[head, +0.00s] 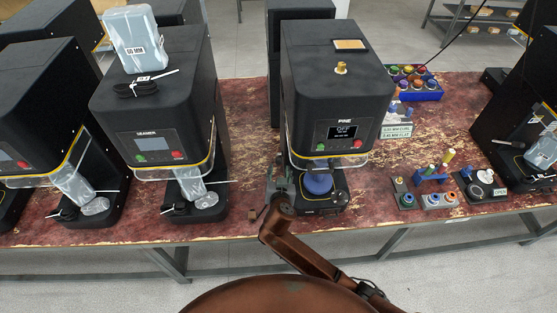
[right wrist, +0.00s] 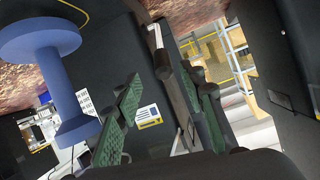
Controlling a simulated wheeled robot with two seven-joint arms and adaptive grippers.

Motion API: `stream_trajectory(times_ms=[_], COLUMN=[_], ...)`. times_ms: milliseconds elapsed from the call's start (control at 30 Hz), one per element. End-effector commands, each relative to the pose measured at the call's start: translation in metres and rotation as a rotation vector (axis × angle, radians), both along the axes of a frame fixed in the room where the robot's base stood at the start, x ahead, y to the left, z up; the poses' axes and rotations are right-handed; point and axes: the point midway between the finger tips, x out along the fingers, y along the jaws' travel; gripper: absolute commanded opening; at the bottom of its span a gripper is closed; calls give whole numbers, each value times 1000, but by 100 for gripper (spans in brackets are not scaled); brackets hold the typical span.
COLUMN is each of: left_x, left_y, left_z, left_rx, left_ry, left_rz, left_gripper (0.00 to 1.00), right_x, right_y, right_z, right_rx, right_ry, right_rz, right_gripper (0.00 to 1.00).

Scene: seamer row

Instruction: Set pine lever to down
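The pine machine (head: 338,85) is a black seamer whose screen reads PINE and OFF. A blue spool-shaped part (head: 318,184) stands under its head, and the spool also shows large in the right wrist view (right wrist: 62,75). My right gripper (head: 281,186) is low beside the machine's left side. In the right wrist view its green-padded fingers (right wrist: 165,105) are apart. A grey and dark bar, seemingly the pine lever (right wrist: 156,38), runs down between them, nearer the right finger. I cannot tell whether either pad touches it. My left gripper is out of view.
The seamer machine (head: 155,100) stands to the left, with another black machine (head: 40,95) beyond it. A blue bin (head: 415,85) and small coloured parts (head: 432,185) are to the right. The worn red tabletop (head: 246,150) is bare between the two middle machines.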

Motion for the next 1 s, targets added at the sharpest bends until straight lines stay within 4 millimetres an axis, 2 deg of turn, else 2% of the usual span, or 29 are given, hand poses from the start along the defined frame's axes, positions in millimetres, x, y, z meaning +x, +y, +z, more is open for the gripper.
stream_trajectory(times_ms=[133,400,533,700,933,1000], left_x=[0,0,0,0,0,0], left_y=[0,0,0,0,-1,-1], left_z=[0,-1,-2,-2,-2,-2], left_rx=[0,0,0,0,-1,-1], left_ry=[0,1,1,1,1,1], left_rz=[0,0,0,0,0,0], left_gripper=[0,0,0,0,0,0], right_x=[14,53,66,73,73,73], right_y=[4,-1,-1,-1,-1,-1], right_z=[0,-17,-23,-26,-26,-26], right_rx=[-2,-1,-2,2,3,3], right_ry=[-15,-11,-11,-10,-10,-10], right_rz=[3,2,3,3,2,2], right_gripper=[37,37,37,37,37,32])
